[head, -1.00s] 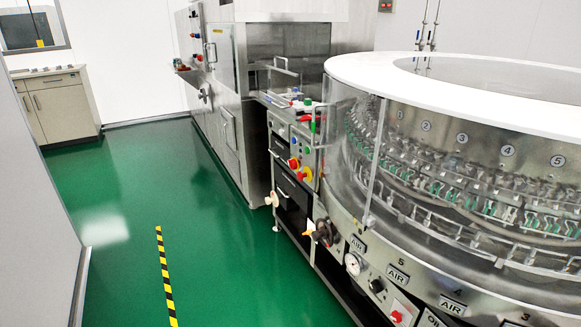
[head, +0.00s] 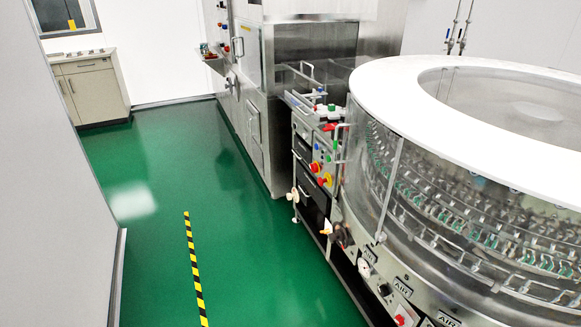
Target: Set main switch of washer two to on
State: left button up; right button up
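The round washer (head: 392,190) with a white top ring and clear side panels fills the right of the head view. To its left is a control panel (head: 327,155) with coloured buttons. Two red-and-yellow rotary switches sit on it, an upper one (head: 315,167) and a lower one (head: 325,180). Their positions are too small to read. I cannot tell which is the main switch of washer two. Neither of my grippers is in view.
Green floor (head: 165,190) is open at the left and middle, with a yellow-black tape strip (head: 194,262). A grey wall (head: 60,220) stands at the near left. A steel machine (head: 262,110) and a beige cabinet (head: 92,88) stand farther back.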

aim_at(313, 167)
jog(key=u, duration=0.7)
jog(key=i, duration=4.5)
jog(key=z, duration=2.95)
